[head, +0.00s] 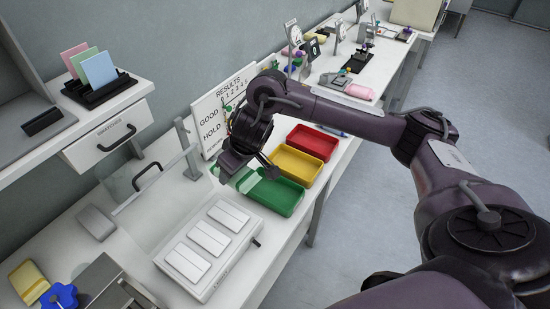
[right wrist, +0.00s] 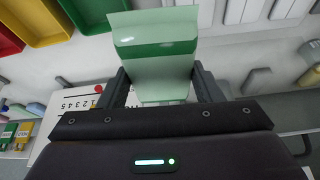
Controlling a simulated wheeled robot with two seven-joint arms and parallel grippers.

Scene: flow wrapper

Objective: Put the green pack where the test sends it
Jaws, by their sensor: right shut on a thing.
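My right gripper (head: 231,174) is shut on the green pack (head: 246,181), a pale green packet with a darker green band. In the right wrist view the pack (right wrist: 155,62) sits between the two fingers and sticks out past their tips. In the head view the pack is partly hidden by the gripper and is over or beside the left edge of the green tray (head: 277,197); its exact height is unclear. The yellow tray (head: 297,164) and red tray (head: 312,142) stand behind the green one. The results board (head: 208,109) reads GOOD and HOLD. My left gripper is out of view.
A white device with several pale panels (head: 222,270) lies in front of the green tray. A clear guard with a black handle (head: 147,177) stands at left. A swatches drawer (head: 109,140) and colour cards (head: 99,69) are farther left. Scales and a pink roll (head: 359,92) are farther back.

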